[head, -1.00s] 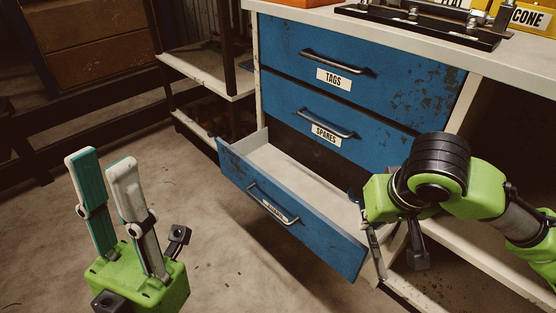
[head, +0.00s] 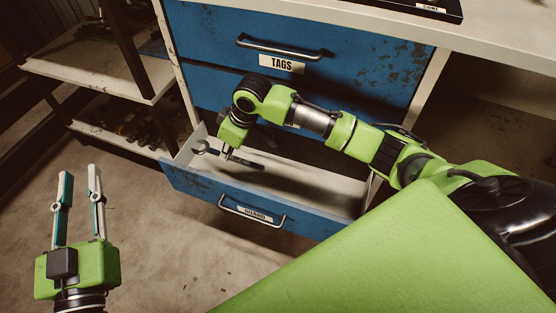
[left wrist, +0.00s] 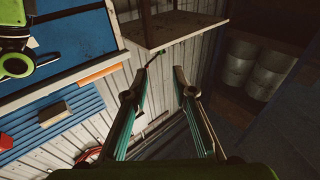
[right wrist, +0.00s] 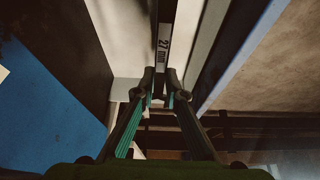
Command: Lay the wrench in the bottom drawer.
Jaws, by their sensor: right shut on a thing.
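The bottom drawer (head: 315,192) is pulled open below the upper blue drawers, its pale inside showing. My right gripper (head: 229,154) is over the left part of the drawer, pointing down. It is shut on the dark wrench (head: 250,163), whose ring end shows at the left. The right wrist view shows the wrench (right wrist: 163,42), marked 27 mm, between the fingertips (right wrist: 160,78). I cannot tell whether the wrench touches the drawer floor. My left gripper (head: 78,172) is open and empty, left of the drawer above the floor; its parted fingers show in the left wrist view (left wrist: 154,85).
The drawer labelled TAGS (head: 300,55) is closed above; my right arm hides much of the drawer below it. A shelf rack (head: 95,65) stands close left of the cabinet. The worktop (head: 500,30) overhangs the drawers. Floor in front of the drawer is clear.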

